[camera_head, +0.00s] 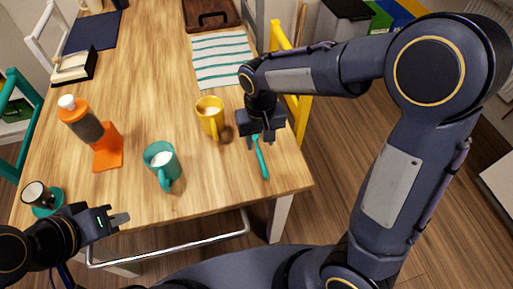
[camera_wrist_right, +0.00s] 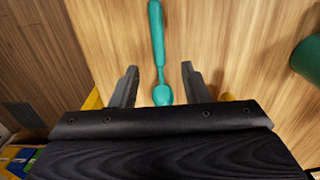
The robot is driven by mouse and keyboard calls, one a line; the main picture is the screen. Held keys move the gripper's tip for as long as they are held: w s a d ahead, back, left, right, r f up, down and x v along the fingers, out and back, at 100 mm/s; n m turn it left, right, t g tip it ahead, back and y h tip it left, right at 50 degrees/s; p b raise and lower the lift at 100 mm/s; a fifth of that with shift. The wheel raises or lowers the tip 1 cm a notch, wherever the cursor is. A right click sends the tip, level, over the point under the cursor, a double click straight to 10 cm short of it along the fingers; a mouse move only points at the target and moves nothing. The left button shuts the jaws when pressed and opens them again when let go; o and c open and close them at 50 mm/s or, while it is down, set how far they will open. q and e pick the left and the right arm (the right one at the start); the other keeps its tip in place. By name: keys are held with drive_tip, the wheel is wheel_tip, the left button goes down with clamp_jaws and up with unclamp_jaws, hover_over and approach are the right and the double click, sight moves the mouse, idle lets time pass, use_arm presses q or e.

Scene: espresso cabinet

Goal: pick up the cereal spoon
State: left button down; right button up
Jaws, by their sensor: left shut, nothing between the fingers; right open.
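The teal cereal spoon (camera_head: 261,160) lies on the wooden table near its right front corner. My right gripper (camera_head: 262,136) is above the spoon and hides its upper end in the head view. In the right wrist view the spoon (camera_wrist_right: 158,50) lies between the two open fingers of my right gripper (camera_wrist_right: 160,83), its bowl level with the fingers and its handle pointing to the top edge. I cannot tell whether the fingers are at table height. My left gripper (camera_head: 118,219) is shut and empty at the table's front left.
A yellow mug (camera_head: 210,117) stands left of my right gripper, and a teal mug (camera_head: 160,163) is nearer the front. An orange bottle (camera_head: 82,120), a small cup (camera_head: 36,194) and a striped cloth (camera_head: 222,60) are also on the table. A yellow chair (camera_head: 297,105) stands at the right edge.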

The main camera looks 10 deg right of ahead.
sight(261, 158)
drive_tip(key=f, duration=0.7)
drive_tip(key=shift+s+d+b, duration=0.1)
drive_tip(key=shift+s+b, duration=0.2)
drive_tip(key=shift+r, duration=0.1)
clamp_jaws()
